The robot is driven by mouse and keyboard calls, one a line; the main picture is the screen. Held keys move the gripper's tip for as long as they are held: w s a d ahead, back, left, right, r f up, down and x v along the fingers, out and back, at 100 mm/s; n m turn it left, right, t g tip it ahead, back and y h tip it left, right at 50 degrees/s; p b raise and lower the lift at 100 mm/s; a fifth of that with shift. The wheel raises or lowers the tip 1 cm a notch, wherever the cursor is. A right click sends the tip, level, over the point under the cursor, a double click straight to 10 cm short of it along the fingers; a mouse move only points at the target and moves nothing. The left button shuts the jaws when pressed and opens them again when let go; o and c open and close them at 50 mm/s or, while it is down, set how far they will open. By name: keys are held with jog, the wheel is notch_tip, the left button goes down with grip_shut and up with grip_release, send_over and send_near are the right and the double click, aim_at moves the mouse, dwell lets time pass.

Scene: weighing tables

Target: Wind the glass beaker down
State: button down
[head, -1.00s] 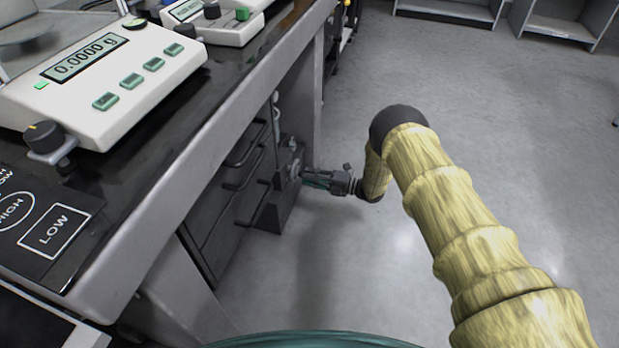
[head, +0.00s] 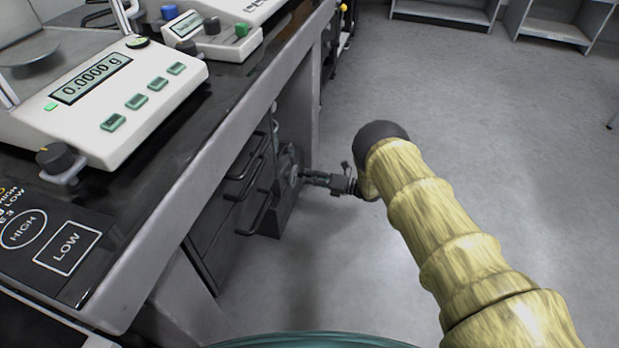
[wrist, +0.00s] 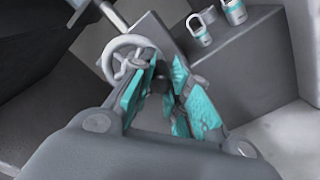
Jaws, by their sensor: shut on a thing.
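No glass beaker can be made out in these frames. A grey spoked handwheel (wrist: 132,60) shows in the wrist view at the upper left of the fingers. In the head view it is a small round shape (head: 293,174) on a dark box under the table edge. My gripper (head: 307,177) reaches it from the right. In the wrist view, my gripper's teal-padded fingers (wrist: 164,92) are closed around a dark part beside the wheel, seemingly its handle. The grip point is mostly hidden between the pads.
The table (head: 190,190) fills the left, bearing a balance (head: 110,95) reading 0.0000 g and a second device (head: 212,37). Dark drawers with handles (head: 240,185) lie below, close to my gripper. Padlocks (wrist: 199,30) show in the wrist view. Grey floor (head: 480,130) is free at right.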

dwell(0.4)
jog(key=c, duration=1.3)
grip_release()
jog(key=shift+d, duration=0.15)
jog(key=v, duration=1.1)
jog(key=shift+s+d, duration=0.15)
jog(key=shift+d, duration=0.2)
